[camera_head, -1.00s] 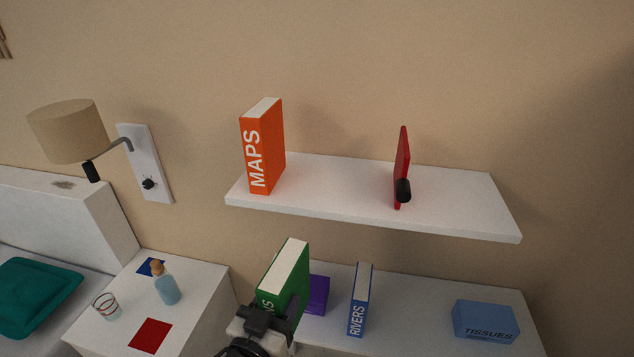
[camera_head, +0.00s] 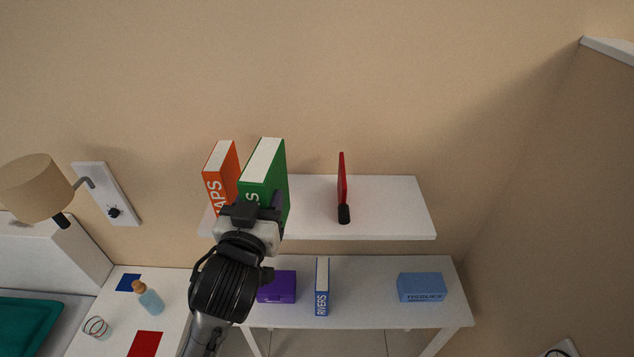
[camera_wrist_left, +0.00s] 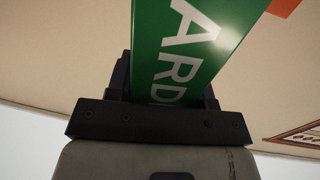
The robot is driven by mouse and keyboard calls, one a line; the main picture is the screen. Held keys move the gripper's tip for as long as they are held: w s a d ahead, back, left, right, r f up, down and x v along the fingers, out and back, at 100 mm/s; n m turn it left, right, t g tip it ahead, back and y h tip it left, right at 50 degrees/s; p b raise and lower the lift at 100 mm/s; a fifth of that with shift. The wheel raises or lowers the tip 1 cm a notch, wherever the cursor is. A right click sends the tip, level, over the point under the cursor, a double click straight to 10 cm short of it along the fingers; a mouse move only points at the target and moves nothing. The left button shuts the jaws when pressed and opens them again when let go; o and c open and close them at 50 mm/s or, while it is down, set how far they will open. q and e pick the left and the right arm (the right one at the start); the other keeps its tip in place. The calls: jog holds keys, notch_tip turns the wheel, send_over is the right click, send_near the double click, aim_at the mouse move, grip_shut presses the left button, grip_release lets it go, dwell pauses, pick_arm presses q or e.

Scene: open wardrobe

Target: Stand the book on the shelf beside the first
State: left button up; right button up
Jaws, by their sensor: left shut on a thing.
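My left gripper (camera_head: 258,208) is shut on an upright green book (camera_head: 279,178) with white lettering on its spine. The green book also fills the middle of the left wrist view (camera_wrist_left: 190,45), between the jaws. In the head view it is at the wall shelf (camera_head: 390,205), just right of the orange MAPS book (camera_head: 221,170), which stands upright at the shelf's left end. The green book overlaps part of the orange one. I cannot tell whether its bottom touches the shelf, as my gripper hides it. My right gripper is not in view.
A red thin object with a black part (camera_head: 342,190) stands mid-shelf. The shelf's right part is clear. Below, the white desk (camera_head: 375,315) holds a purple box (camera_head: 278,287), a blue RIVERS book (camera_head: 322,285) and a tissue box (camera_head: 421,287). A lamp (camera_head: 38,188) is at left.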

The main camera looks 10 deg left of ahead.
pick_arm(q)
jog(key=w+d+r+p, duration=0.1)
jog(key=r+p, duration=0.1)
jog(key=w+d+r+p, duration=0.1)
jog(key=w+r+p, duration=0.1)
jog(key=r, duration=0.1)
jog(key=w+d+r+p, duration=0.1)
jog(key=w+r, duration=0.1)
jog(key=shift+w+d+r+p, duration=0.15)
jog(key=shift+w+r+p, duration=0.1)
jog(key=shift+p, duration=0.15)
jog(key=w+d+f+n+y+p, duration=0.1)
jog(key=w+d+f+y+p, duration=0.1)
jog(key=w+f, duration=0.5)
jog(key=w+a+f+p, duration=0.3)
jog(key=a+f, duration=0.8)
jog(key=shift+f, duration=0.15)
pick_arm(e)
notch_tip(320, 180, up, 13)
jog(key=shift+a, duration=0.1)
